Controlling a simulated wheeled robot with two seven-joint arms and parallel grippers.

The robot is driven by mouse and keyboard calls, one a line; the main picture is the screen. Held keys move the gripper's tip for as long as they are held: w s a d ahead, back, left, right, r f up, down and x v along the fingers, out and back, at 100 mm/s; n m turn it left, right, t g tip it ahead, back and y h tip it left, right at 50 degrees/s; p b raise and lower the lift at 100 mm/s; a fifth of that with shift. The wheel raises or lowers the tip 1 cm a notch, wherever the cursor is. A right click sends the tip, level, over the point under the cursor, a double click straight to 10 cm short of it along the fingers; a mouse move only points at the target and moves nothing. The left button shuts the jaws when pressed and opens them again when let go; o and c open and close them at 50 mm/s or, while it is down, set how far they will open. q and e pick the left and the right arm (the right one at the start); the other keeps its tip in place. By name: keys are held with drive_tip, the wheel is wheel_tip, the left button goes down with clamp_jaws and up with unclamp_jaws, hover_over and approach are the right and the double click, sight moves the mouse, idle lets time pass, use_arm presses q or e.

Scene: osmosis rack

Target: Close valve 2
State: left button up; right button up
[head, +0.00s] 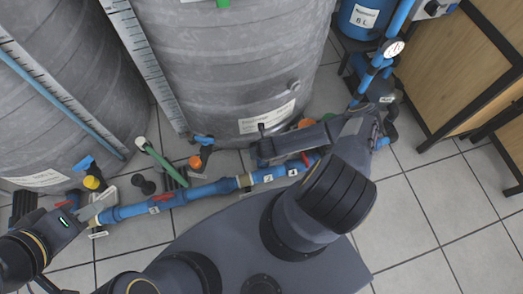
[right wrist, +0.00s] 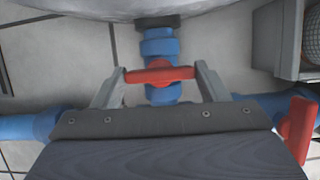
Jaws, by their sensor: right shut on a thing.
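A red valve handle (right wrist: 160,74) lies crosswise over a blue vertical pipe (right wrist: 160,45) in the right wrist view. My right gripper (right wrist: 158,78) has one grey finger at each end of this handle and is shut on it. In the head view my right gripper (head: 262,152) is over the blue pipe, just above the label 2 (head: 268,178); the gripped handle is hidden there. My left gripper (head: 92,207) is at the left end of the blue pipe line (head: 205,190); its finger opening is unclear.
Another red handle (right wrist: 298,130) is close on the right of the right gripper. Large grey tanks (head: 225,70) stand behind the pipes. Labels 3 (head: 153,210) and 4 (head: 293,172) mark the pipe. A wooden cabinet (head: 455,85) is at the right. Tiled floor (head: 440,200) is clear at the lower right.

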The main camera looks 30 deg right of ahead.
drive_tip(key=shift+d+f, duration=0.1)
drive_tip(key=o, duration=0.7)
drive_tip(key=p+v, duration=0.3)
drive_tip(key=v, duration=0.4)
drive_tip(key=shift+s+r+p, duration=0.2)
drive_tip(key=shift+r+p, duration=0.15)
drive_tip(key=shift+p, duration=0.05)
